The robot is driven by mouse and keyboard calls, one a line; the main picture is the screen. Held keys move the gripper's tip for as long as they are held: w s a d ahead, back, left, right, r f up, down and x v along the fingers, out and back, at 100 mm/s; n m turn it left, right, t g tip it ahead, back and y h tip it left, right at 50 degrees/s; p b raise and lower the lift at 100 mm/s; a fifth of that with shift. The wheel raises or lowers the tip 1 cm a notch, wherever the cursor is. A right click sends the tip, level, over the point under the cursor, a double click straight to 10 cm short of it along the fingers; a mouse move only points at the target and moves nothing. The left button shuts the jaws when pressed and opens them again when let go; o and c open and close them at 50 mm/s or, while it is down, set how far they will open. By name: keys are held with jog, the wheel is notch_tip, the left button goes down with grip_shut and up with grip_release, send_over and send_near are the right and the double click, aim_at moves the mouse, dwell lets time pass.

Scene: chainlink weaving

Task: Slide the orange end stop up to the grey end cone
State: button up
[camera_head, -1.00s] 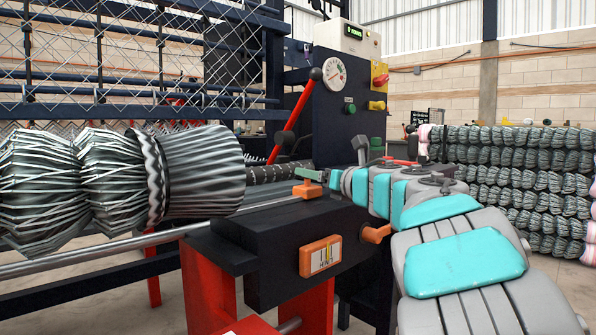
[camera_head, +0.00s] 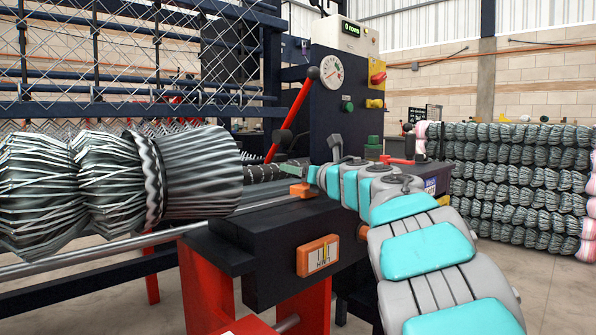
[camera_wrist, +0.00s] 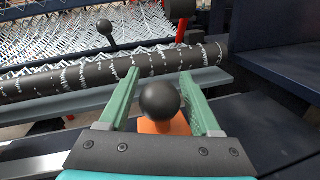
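The orange end stop (camera_head: 302,190) sits on the dark bench beside the rail, right of the grey end cone (camera_head: 205,172). There is a clear gap between the stop and the cone. The cone is a ribbed grey taper at the right end of a bundled mesh roll. My gripper (camera_head: 292,171) is just above the stop. In the wrist view, its two green fingers (camera_wrist: 163,92) stand apart on either side of the stop's black ball knob (camera_wrist: 160,100). A narrow gap shows on each side of the knob. The stop's orange body (camera_wrist: 165,126) is partly hidden below it.
A dark spiral-marked roller (camera_wrist: 100,77) lies just beyond the fingers. A red lever (camera_head: 290,120) and a control cabinet (camera_head: 345,110) stand behind. An orange-framed label (camera_head: 319,256) is on the bench front. Mesh rolls (camera_head: 515,180) are stacked at right.

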grip_shut()
dwell(1.1)
